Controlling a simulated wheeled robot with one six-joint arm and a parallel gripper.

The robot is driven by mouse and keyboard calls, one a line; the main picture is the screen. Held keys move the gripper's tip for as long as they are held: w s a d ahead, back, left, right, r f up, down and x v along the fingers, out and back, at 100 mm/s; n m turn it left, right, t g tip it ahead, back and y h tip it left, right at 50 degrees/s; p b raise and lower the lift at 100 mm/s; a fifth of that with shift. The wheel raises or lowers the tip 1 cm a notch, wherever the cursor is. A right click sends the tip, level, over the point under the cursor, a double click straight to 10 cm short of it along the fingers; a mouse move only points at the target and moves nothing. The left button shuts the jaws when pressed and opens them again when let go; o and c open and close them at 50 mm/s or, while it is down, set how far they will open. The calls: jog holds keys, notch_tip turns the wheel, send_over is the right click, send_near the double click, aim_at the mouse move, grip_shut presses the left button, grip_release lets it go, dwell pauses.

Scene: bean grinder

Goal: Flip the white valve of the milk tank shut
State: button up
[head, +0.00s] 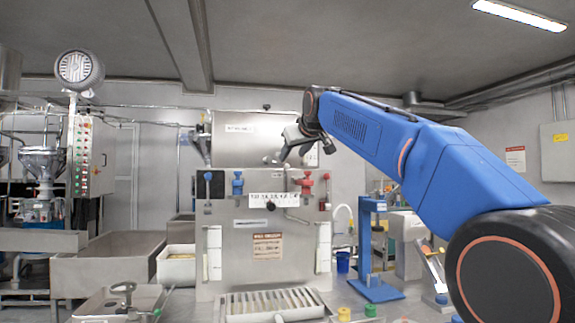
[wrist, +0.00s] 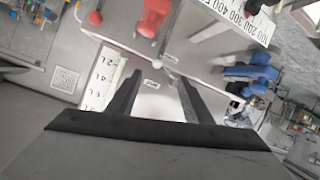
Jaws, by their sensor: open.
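The milk tank is the grey metal cabinet (head: 228,222) in the middle of the head view, with blue and red valves on its front. A pale lever, which seems to be the white valve (wrist: 210,31), shows near the top of the wrist view, beside a red valve (wrist: 150,18) and the number strip. In the head view it is too small to make out surely. My gripper (head: 280,159) is in front of the tank's upper part, above the number strip. In the wrist view my gripper (wrist: 157,84) has its fingers apart with nothing between them.
A blue valve (head: 237,183) and a red valve (head: 305,184) flank the number strip (head: 273,200). White level gauges (head: 214,252) stand at the tank's sides. A blue stand (head: 366,240) is to the right. A slotted tray (head: 268,303) lies in front.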

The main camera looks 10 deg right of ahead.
aim_at(286, 165)
jog(key=x, duration=0.8)
jog(key=shift+r, duration=0.1)
grip_shut()
